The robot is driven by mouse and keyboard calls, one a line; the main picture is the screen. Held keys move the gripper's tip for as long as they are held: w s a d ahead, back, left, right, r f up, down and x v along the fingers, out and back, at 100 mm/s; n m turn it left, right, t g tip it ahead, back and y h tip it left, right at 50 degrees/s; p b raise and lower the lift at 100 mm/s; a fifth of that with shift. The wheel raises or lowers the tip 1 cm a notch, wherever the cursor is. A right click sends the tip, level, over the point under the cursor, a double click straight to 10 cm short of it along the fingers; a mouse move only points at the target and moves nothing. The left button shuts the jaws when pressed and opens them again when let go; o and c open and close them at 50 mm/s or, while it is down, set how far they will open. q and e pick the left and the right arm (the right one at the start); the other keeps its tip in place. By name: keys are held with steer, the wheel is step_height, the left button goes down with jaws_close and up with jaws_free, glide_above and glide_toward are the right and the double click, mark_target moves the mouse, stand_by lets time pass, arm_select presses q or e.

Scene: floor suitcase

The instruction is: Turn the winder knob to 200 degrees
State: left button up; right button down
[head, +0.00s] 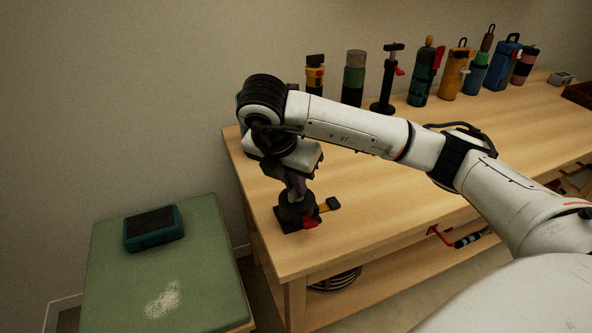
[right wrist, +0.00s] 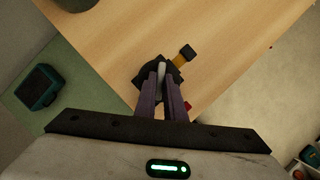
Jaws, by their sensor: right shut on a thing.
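The winder (head: 297,214) is a black device with a square base near the left front corner of the wooden bench. It has a red part at its front and a yellow arm with a black end pointing right. My right gripper (head: 297,188) reaches down onto it from above. In the right wrist view the gripper (right wrist: 162,90) is shut on a pale, narrow knob (right wrist: 161,73) at the winder's top. The dark winder body (right wrist: 147,72) shows around the fingers. The knob is mostly hidden by the fingers in the head view. My left gripper is not in view.
Several bottles and tools stand along the back of the bench (head: 400,150), including a black clamp-like stand (head: 385,85). A green-topped table (head: 205,275) at the left holds a dark teal box (head: 154,228). The bench's middle is largely clear beneath my arm.

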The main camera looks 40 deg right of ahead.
steer(key=shift+w+r+m+g+p, duration=0.1)
steer(key=shift+r+m+g+p, duration=0.25)
steer(key=shift+m+p, duration=0.55)
steer(key=m+g+p, duration=0.1)
steer(key=m+p, duration=0.1)
steer(key=shift+f+m+h, duration=0.1)
steer(key=shift+m+h, duration=0.2)
steer(key=shift+m, duration=0.1)
steer(key=m+g+p, duration=0.1)
steer(key=m+p, duration=0.1)
steer(key=shift+w+m, duration=0.15)
steer(key=shift+m, duration=0.25)
steer(key=shift+f+m+g+p, duration=0.15)
steer(key=shift+m+g+p, duration=0.3)
steer(key=shift+m, duration=0.35)
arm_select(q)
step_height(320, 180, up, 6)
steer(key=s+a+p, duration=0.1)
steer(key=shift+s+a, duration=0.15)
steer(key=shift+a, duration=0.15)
arm_select(e)
steer(key=shift+w+f+m+g+y, duration=0.15)
steer(key=shift+m+g+y, duration=0.3)
steer(key=shift+m, duration=0.95)
steer(key=c, duration=1.8)
jaws_free()
steer(key=shift+c, duration=0.2)
